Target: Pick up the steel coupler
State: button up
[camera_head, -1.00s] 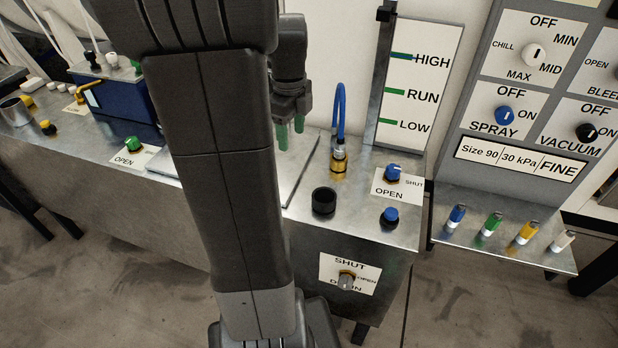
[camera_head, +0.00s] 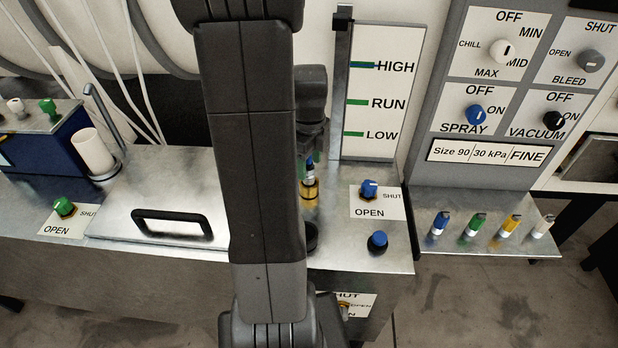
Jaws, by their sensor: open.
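The steel coupler (camera_head: 309,173) appears to be the small metal piece at the end of a blue hose. It stands upright on a brass fitting (camera_head: 309,192) on the metal bench top. My gripper (camera_head: 311,154) is open, pointing down, right at the coupler's upper end in this view. I cannot tell whether its fingers are around the coupler or in front of or behind it. My arm covers the area just left of it, and the gripper hides most of the hose.
A blue knob (camera_head: 370,188) on an OPEN/SHUT plate and a blue button (camera_head: 377,241) sit right of the fitting. A black cup (camera_head: 311,237) is partly behind my arm. A gauge board (camera_head: 383,95) stands behind. A lid with a black handle (camera_head: 173,224) lies left.

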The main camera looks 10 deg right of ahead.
aim_at(309, 178)
notch_tip(309, 178, down, 4)
jog(key=shift+s+r, duration=0.15)
jog(key=shift+r, duration=0.05)
grip_shut()
jog(key=shift+r, duration=0.1)
